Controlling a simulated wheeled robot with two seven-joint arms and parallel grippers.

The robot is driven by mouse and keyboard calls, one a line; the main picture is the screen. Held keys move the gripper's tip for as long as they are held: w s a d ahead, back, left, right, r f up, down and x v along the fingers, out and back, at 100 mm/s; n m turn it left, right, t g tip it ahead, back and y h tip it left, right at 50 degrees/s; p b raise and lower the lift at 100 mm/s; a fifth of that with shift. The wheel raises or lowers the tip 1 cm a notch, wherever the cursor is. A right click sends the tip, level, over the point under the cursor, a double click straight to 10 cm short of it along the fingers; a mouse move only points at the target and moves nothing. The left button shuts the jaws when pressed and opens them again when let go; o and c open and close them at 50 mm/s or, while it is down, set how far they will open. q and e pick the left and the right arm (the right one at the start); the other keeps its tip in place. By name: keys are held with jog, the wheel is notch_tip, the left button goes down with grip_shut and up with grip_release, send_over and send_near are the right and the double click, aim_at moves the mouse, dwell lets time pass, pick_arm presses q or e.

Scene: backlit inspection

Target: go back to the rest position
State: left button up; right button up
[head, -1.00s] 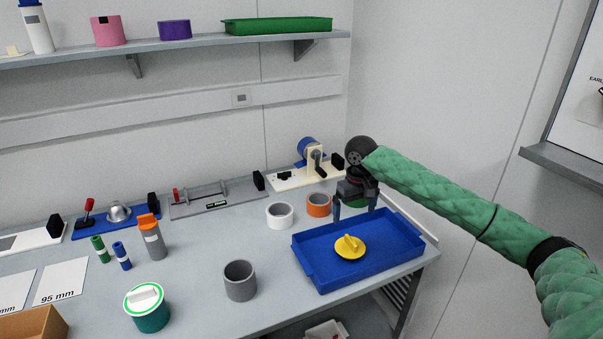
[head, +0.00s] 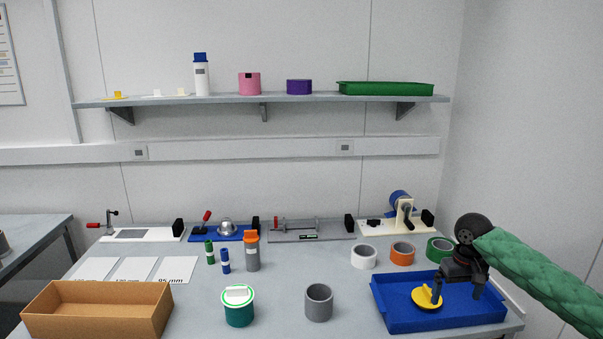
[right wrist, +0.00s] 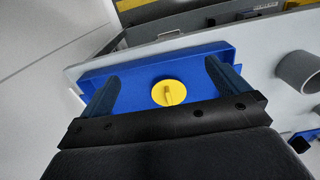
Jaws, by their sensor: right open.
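My right gripper (head: 456,293) is open and empty, with its fingers pointing down over the blue tray (head: 386,317). A yellow lid with a raised grip (head: 423,299) lies in the tray. In the head view one finger partly overlaps the lid. In the right wrist view the lid (right wrist: 169,93) shows between the two open fingers (right wrist: 162,78), apart from them, in the tray (right wrist: 150,68). My left gripper is not in view.
A wall shelf (head: 270,100) runs above. A wall is close on the right.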

jog(key=s+a+f+n+y, duration=0.1)
jog(key=s+a+f, duration=0.5)
jog(key=f, duration=0.4)
jog(key=s+a+f+n+t, duration=0.1)
jog(key=s+a+f, duration=0.2)
jog(key=a+f, duration=0.5)
jog(key=s+a+f+n+y, duration=0.1)
jog(key=s+a+f, duration=0.45)
jog(key=f, duration=0.55)
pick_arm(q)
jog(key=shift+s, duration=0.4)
pick_arm(e)
jog(key=s+a+f, duration=0.2)
jog(key=s+f, duration=0.3)
jog(key=s, duration=0.3)
jog(key=s+a+f+m, duration=0.1)
jog(key=s+f, duration=0.4)
jog(key=s, duration=0.4)
jog(key=s+a+f+h, duration=0.1)
jog(key=s+a+f, duration=0.1)
jog(key=s+f, duration=0.3)
jog(key=s, duration=0.4)
jog(key=shift+s+a+f+m, duration=0.25)
jog(key=shift+a+f+m, duration=0.05)
